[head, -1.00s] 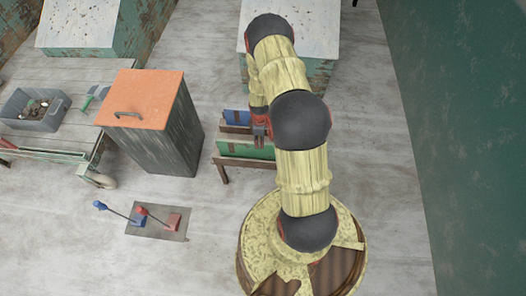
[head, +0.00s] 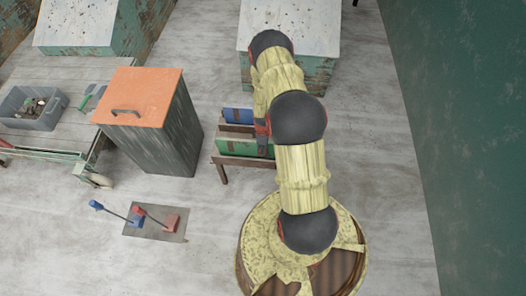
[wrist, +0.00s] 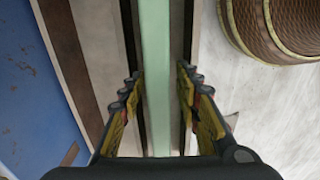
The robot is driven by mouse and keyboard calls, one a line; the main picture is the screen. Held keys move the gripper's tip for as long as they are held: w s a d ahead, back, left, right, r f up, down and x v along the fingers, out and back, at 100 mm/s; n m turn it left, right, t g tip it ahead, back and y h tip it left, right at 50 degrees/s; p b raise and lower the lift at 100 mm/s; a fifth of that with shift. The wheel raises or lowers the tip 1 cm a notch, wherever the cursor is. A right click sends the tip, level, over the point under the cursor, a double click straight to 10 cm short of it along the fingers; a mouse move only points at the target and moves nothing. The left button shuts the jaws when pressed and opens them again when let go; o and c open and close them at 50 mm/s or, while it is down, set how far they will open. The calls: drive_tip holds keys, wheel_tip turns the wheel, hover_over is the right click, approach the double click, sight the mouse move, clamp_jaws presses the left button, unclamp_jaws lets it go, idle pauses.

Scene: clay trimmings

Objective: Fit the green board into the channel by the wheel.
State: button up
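The green board (head: 236,146) stands on edge in the front of a low wooden rack (head: 222,169). In the wrist view it is a pale green strip (wrist: 156,70) running away between my fingers. My gripper (wrist: 160,78) is open, with one finger on each side of the board and a gap visible on both sides. In the head view my gripper (head: 263,140) is at the board's right end, partly hidden by my arm. A caster wheel (head: 101,181) is at the right end of a cart. A narrow rail-like slot (head: 45,153) runs along the cart's front edge.
A blue board (head: 238,116) stands behind the green one in the rack. A tall cabinet with an orange top (head: 140,97) stands between rack and cart. A grey bin (head: 33,110) sits on the cart.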

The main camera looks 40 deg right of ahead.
drive_tip(key=shift+c, duration=0.8)
clamp_jaws()
drive_tip(key=shift+r, duration=0.1)
